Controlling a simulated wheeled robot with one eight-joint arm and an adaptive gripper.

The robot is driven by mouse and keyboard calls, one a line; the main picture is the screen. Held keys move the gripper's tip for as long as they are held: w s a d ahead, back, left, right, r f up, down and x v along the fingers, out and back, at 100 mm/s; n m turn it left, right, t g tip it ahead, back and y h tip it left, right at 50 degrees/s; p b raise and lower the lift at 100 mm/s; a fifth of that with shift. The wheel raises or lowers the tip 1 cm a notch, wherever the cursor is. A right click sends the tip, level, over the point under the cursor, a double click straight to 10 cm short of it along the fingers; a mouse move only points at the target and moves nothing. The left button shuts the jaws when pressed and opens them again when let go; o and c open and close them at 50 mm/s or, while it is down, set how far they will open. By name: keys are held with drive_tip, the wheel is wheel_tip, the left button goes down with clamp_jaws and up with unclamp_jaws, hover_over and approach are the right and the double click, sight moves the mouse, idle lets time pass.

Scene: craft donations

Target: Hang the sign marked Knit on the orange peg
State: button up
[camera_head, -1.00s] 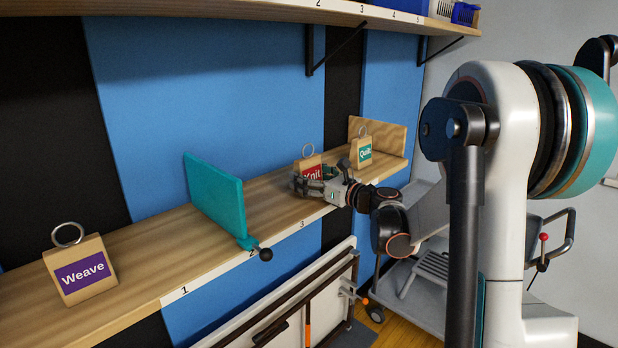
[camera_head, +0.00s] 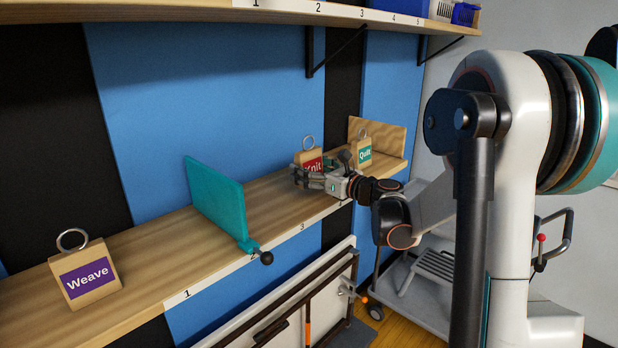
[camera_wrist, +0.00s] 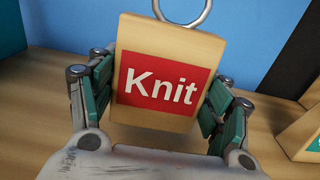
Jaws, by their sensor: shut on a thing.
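The Knit sign is a wooden block with a red label (camera_wrist: 160,82) and a metal ring on top; in the head view the Knit sign (camera_head: 311,158) is partly hidden behind my gripper. My gripper (camera_head: 312,179) reaches in over the shelf from the right. In the wrist view my gripper (camera_wrist: 160,108) has a finger on each side of the sign and is shut on it. I cannot tell whether the sign's base still touches the shelf.
The Quilt sign (camera_head: 365,153) stands close to the right of the Knit sign. A teal divider (camera_head: 215,200) stands to the left, and the Weave sign (camera_head: 88,275) is at the far left of the wooden shelf (camera_head: 150,265). An upper shelf (camera_head: 290,10) overhangs.

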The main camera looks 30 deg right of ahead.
drive_tip(key=v, duration=1.6)
idle(0.5)
